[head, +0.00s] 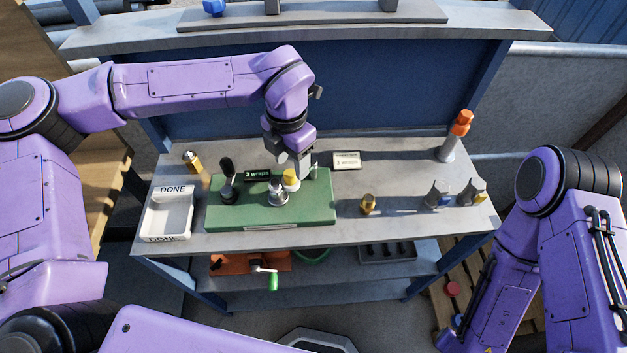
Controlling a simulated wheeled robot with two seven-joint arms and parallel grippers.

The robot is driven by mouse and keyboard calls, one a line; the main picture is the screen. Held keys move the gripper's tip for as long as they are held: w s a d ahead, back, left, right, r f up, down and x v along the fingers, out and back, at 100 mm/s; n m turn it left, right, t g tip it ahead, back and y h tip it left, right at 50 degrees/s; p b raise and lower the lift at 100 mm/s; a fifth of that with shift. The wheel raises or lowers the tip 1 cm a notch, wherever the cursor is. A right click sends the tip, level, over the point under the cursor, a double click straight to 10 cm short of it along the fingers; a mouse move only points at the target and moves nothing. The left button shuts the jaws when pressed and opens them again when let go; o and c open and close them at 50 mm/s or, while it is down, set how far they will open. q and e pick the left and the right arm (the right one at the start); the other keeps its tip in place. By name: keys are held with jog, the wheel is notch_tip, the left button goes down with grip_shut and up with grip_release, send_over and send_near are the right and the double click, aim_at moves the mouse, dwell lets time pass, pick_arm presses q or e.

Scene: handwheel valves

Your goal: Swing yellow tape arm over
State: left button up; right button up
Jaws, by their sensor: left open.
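A yellow piece (291,178), which looks like the yellow tape, is on the green board (318,213) on the bench, just behind a silver round fitting (278,194). A black-knobbed lever (228,180) stands at the board's left side. My left gripper (303,172) reaches down from above with its fingers close to the yellow piece's right side. It is open; whether a finger touches the piece cannot be told. The gripper partly hides the area behind the piece.
A white DONE tray (153,222) sits at the bench's left. A small card (346,160), a brass fitting (368,204), grey fittings (437,193) and an orange-topped post (452,140) stand to the right. The lower shelf holds an orange item (232,264).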

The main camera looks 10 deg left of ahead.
pick_arm(q)
jog(key=f, duration=0.1)
jog(key=b, duration=0.1)
jog(key=f+b, duration=0.1)
jog(key=shift+s+f, duration=0.25)
jog(key=shift+f, duration=0.1)
jog(key=shift+w+p, duration=0.2)
jog(key=shift+p, duration=0.2)
jog(key=c, duration=0.9)
jog(key=shift+o, duration=0.2)
jog(key=shift+s+f, duration=0.1)
jog(key=d+n+b, duration=0.1)
jog(key=n, duration=0.1)
jog(key=d+n+b, duration=0.1)
jog(key=d+n, duration=0.1)
jog(key=n, duration=0.1)
jog(key=d+n+b, duration=0.1)
jog(key=n+b, duration=0.1)
jog(key=n, duration=0.1)
jog(key=shift+s+d+f, duration=0.15)
jog(key=shift+s+d, duration=0.15)
jog(key=shift+s, duration=0.05)
jog(key=o, duration=0.9)
jog(key=shift+r+n, duration=0.2)
jog(key=shift+n, duration=0.1)
jog(key=shift+o, duration=0.2)
pick_arm(e)
notch_tip(320, 180, down, 6)
jog(key=shift+s+r, duration=0.15)
jog(key=shift+r, duration=0.1)
